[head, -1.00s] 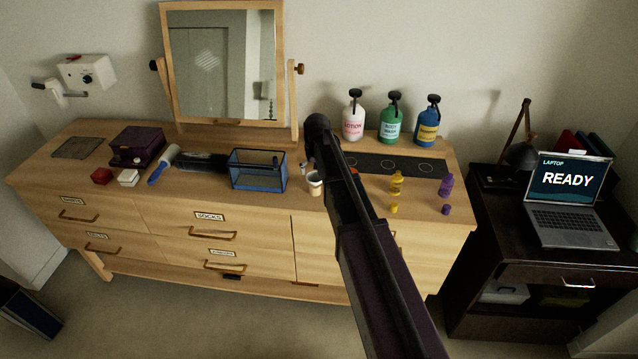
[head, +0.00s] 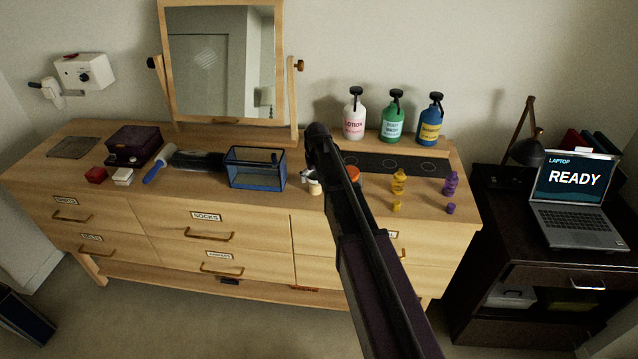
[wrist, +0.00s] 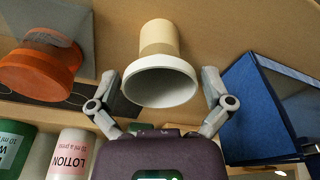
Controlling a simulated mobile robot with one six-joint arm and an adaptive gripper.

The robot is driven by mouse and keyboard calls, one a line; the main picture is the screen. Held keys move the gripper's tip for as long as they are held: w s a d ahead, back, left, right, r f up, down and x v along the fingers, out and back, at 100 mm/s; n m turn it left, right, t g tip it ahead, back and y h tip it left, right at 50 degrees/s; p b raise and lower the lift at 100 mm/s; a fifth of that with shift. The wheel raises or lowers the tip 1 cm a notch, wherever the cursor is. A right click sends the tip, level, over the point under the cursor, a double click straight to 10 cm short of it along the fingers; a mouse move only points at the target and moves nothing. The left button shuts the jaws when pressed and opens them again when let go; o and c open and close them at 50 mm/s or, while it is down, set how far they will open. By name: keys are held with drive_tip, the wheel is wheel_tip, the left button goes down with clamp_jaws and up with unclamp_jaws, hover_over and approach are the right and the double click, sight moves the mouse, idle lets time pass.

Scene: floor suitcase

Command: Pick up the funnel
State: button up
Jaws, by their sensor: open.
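A cream, funnel-like piece with a wide white mouth and a tan band, which I take as the funnel (wrist: 160,82), stands on the dresser. In the head view only a small part of it (head: 314,187) shows beside my dark arm. In the wrist view my gripper (wrist: 160,76) is open, with one grey finger on each side of the piece. Gaps show between the fingers and its wall, so it is not clasped. My arm hides most of the gripper in the head view.
An orange round container (wrist: 38,72) stands close by, partly behind my arm in the head view. A blue-framed clear tank (head: 256,168) is just left. Lotion (head: 354,115) and other pump bottles stand behind. Small yellow (head: 399,182) and purple (head: 451,184) pieces sit to the right.

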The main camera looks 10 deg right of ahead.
sight(315, 178)
idle(0.4)
drive_tip(key=c, duration=0.5)
drive_tip(key=shift+c, duration=0.2)
drive_tip(key=shift+r, duration=0.15)
wheel_tip(315, 178, up, 3)
drive_tip(key=p, duration=0.3)
drive_tip(key=shift+r+p, duration=0.2)
drive_tip(key=shift+p, duration=0.1)
drive_tip(key=s+d, duration=0.3)
drive_tip(key=s, duration=0.4)
drive_tip(key=s+d+r+p, duration=0.1)
drive_tip(key=s+d, duration=0.3)
drive_tip(key=s, duration=0.3)
drive_tip(key=shift+s+r, duration=0.2)
drive_tip(key=shift+s, duration=0.1)
